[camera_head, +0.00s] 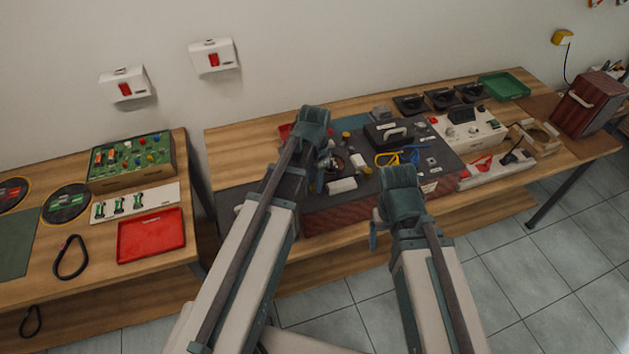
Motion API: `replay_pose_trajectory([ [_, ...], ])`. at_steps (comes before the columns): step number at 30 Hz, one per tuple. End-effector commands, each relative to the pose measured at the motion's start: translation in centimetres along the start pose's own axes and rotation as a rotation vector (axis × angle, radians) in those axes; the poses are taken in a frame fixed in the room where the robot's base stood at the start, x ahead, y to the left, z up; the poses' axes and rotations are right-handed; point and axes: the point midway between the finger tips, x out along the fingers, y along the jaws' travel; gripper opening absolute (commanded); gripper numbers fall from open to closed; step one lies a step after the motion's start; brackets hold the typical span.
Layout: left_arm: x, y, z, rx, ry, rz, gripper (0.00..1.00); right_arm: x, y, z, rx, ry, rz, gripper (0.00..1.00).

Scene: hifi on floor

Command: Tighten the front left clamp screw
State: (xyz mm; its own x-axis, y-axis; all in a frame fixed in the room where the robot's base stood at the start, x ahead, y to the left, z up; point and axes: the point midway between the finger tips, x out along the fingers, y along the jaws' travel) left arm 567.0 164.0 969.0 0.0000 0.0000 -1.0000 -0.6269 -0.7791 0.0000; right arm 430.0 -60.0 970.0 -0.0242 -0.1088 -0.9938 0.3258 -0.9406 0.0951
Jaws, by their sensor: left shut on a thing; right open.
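A long dark-topped unit (445,166) with a reddish-brown side lies on the middle bench. Small parts sit on its top, including a white block (342,186) and a yellow-handled tool (386,159). I cannot pick out the front left clamp screw; my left arm covers much of the unit's left part. My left gripper (328,165) points down over that part, among small dark and metal pieces. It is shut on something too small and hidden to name. My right gripper (376,238) is open, with its fingers largely hidden by its wrist, at the unit's front side.
A white device (467,130) and a green tray (504,86) are at the bench's right, with a reddish box (590,103) beyond. A gap separates the benches.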

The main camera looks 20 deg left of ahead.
Motion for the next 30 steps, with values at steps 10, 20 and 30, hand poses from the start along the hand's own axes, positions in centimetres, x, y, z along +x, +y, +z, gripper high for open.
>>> replay_pose_trajectory([
  [10, 0.0, 0.0, 0.0, 0.000, 0.000, 0.000, 0.62, 0.0, 0.0, 0.0, 0.000, 0.000, 0.000, 0.82],
  [20, -0.3, 0.0, 0.0, -0.001, 0.000, 0.000, 0.62, -0.3, 0.0, 0.0, 0.000, 0.000, 0.000, 0.82],
  [30, -3.6, 0.0, 0.0, -0.001, 0.000, 0.000, 0.62, -3.6, 0.3, 0.2, -0.001, 0.000, 0.000, 0.82],
])
